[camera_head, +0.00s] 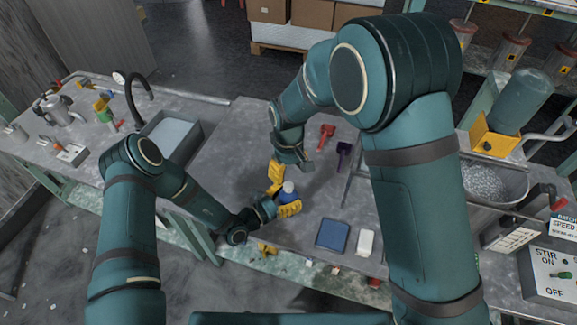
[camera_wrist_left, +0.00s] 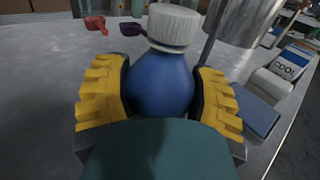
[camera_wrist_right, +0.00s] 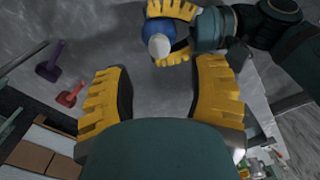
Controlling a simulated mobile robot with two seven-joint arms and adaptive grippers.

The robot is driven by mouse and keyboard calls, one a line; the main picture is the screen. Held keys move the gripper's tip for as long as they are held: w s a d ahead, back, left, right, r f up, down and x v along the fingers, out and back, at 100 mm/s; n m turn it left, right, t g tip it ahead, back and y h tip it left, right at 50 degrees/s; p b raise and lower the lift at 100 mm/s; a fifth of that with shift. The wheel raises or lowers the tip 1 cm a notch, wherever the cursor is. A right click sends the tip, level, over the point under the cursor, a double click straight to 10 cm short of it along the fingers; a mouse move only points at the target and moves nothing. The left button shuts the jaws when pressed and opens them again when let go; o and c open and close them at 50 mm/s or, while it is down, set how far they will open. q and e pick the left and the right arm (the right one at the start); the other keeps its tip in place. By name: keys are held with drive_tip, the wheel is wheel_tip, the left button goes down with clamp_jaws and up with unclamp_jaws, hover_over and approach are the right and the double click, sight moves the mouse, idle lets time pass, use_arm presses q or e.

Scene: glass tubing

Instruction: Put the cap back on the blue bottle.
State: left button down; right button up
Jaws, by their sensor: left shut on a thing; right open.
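The blue bottle (camera_head: 287,196) stands upright near the table's front edge. It also shows in the left wrist view (camera_wrist_left: 160,85), where the white ribbed cap (camera_wrist_left: 174,24) sits on its neck. I cannot tell how tightly the cap is seated. My left gripper (camera_head: 289,207) is shut on the bottle's body, with a yellow finger on each side. My right gripper (camera_head: 277,174) is open and empty, just behind the bottle in the head view. In the right wrist view its yellow fingers are spread apart, and the bottle with its white cap (camera_wrist_right: 159,45) lies beyond them.
A red scoop (camera_head: 327,134) and a purple scoop (camera_head: 343,152) lie behind the bottle to the right. A sink (camera_head: 172,138) is at left.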

sight(288, 185)
drive_tip(key=shift+w+a+r+n, duration=0.1)
drive_tip(key=shift+r+n, duration=0.05)
drive_tip(key=shift+n, duration=0.4)
drive_tip(key=shift+w+r+n, duration=0.1)
drive_tip(key=shift+r+n, duration=0.05)
drive_tip(key=shift+n, duration=0.4)
drive_tip(key=shift+f, duration=4.05)
clamp_jaws()
